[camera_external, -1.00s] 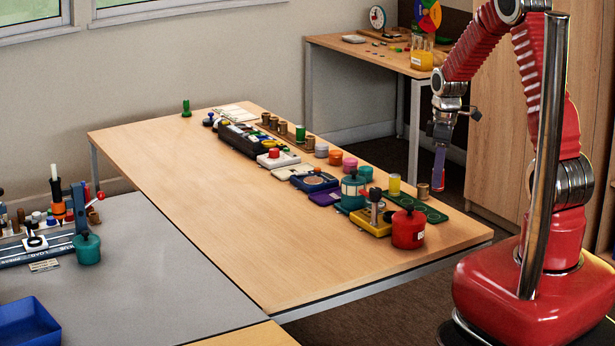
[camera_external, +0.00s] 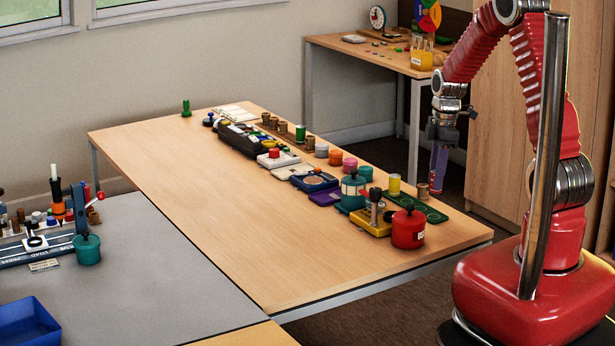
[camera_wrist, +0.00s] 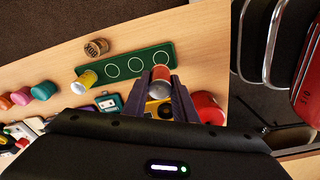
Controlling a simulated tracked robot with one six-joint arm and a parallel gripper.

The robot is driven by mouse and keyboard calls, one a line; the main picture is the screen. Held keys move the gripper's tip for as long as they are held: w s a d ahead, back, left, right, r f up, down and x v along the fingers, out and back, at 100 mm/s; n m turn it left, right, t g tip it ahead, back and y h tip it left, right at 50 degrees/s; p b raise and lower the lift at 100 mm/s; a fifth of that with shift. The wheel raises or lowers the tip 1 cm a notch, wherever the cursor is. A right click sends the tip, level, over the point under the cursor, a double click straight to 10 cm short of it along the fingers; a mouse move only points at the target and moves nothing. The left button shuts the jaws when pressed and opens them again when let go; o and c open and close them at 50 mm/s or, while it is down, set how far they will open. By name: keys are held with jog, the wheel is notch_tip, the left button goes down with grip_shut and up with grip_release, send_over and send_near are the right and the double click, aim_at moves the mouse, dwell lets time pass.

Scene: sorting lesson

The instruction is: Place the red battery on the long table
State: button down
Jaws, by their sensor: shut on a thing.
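The red battery (camera_wrist: 161,73), a small cylinder with a red-orange end and a pale silvery body, is between my gripper's fingers (camera_wrist: 163,88) in the wrist view. My gripper (camera_external: 439,172) is shut on it. In the external view the gripper points down, in the air at the right beyond the long table's far edge, and a thin reddish strip of the battery shows between the fingers. The long table (camera_external: 215,200) has a wooden top; its bare wood also shows in the wrist view (camera_wrist: 140,32).
The table's left and middle are clear. A grey table (camera_external: 150,270) adjoins it.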

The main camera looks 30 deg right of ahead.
jog(key=shift+f, duration=3.4)
jog(key=shift+f, duration=0.3)
jog(key=c, duration=1.4)
grip_release()
jog(key=shift+o, duration=0.2)
jog(key=shift+r, duration=0.1)
jog(key=r, duration=0.9)
jog(key=d+r, duration=0.1)
jog(key=r, duration=0.3)
jog(key=shift+s+d+r, duration=0.1)
jog(key=shift+s+r, duration=0.15)
